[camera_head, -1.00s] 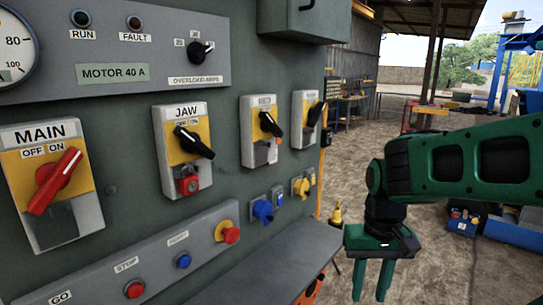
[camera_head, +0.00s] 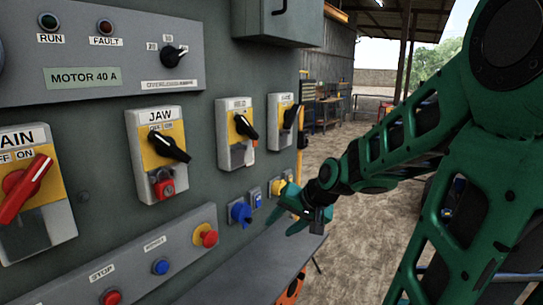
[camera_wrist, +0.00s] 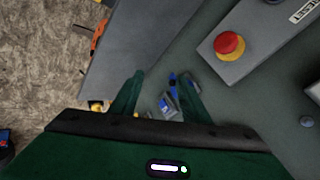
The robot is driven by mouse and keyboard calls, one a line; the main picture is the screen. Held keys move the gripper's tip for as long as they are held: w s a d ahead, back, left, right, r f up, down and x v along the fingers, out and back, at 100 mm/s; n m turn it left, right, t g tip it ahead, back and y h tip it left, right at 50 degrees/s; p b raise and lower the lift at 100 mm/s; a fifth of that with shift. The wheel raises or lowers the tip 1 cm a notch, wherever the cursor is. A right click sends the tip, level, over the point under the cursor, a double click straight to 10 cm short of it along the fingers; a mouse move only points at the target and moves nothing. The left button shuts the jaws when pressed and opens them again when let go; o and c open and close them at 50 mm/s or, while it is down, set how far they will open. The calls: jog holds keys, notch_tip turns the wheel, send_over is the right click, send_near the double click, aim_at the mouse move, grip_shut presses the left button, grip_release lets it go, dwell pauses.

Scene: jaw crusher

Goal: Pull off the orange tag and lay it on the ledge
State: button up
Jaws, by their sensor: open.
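My gripper (camera_head: 287,212) is open and empty, reaching toward the panel just above the ledge's far part. In the wrist view its two green fingers (camera_wrist: 162,77) are spread, with a blue plug and a socket seen between them. The grey ledge (camera_head: 240,267) runs along the panel's foot; it also shows bare in the wrist view (camera_wrist: 150,40). An orange piece (camera_head: 291,289) shows below the ledge's outer edge, and an orange strip (camera_wrist: 98,35) shows beside that edge in the wrist view. I cannot tell whether either is the tag.
The panel carries a red MAIN handle (camera_head: 24,190), a JAW switch (camera_head: 168,147) with a red padlock (camera_head: 164,188), and two more switches. A red-yellow stop button (camera_head: 206,235) and blue plug (camera_head: 240,213) stick out near the ledge. Open ground lies to the right.

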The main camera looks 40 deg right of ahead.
jog(key=w+d+r+m+t, duration=0.2)
jog(key=w+r+m+t, duration=0.3)
jog(key=w+r, duration=0.4)
jog(key=m+t, duration=0.4)
jog(key=t, duration=0.1)
send_near(255, 144)
jog(key=shift+h, duration=0.4)
jog(key=w, duration=0.9)
jog(key=shift+a, duration=0.35)
jog(key=c, duration=1)
grip_shut()
jog(key=shift+s, duration=0.1)
jog(key=shift+s+d, duration=0.3)
jog(key=shift+s, duration=0.5)
jog(key=shift+s+d, duration=0.3)
jog(key=shift+s, duration=0.45)
jog(key=shift+s+d, duration=0.3)
jog(key=shift+s, duration=0.5)
